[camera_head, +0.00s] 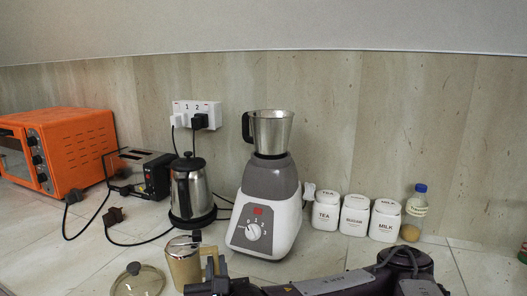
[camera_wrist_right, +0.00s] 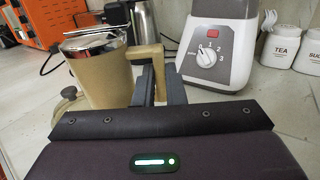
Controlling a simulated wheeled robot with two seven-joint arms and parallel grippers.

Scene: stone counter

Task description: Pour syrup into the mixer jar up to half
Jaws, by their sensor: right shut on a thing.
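The mixer (camera_head: 268,200) stands upright mid-counter with its metal jar (camera_head: 272,132) on top; the jar's inside is hidden. A tan jug (camera_head: 184,262) with a metallic top is at the front, left of the mixer; it also shows in the wrist view (camera_wrist_right: 105,78). My right gripper (camera_head: 218,278) is shut on the jug's handle (camera_wrist_right: 147,54), its fingers (camera_wrist_right: 155,84) on either side of it. The jug looks upright; I cannot tell whether it touches the counter. Its contents are hidden, and no syrup is visible. My left gripper is not in view.
A glass lid (camera_head: 138,281) lies left of the jug. A steel kettle (camera_head: 192,190), toaster (camera_head: 140,172) and orange oven (camera_head: 62,150) stand left, with cables between. Several white canisters (camera_head: 355,215) and a blue-capped bottle (camera_head: 415,212) stand right of the mixer.

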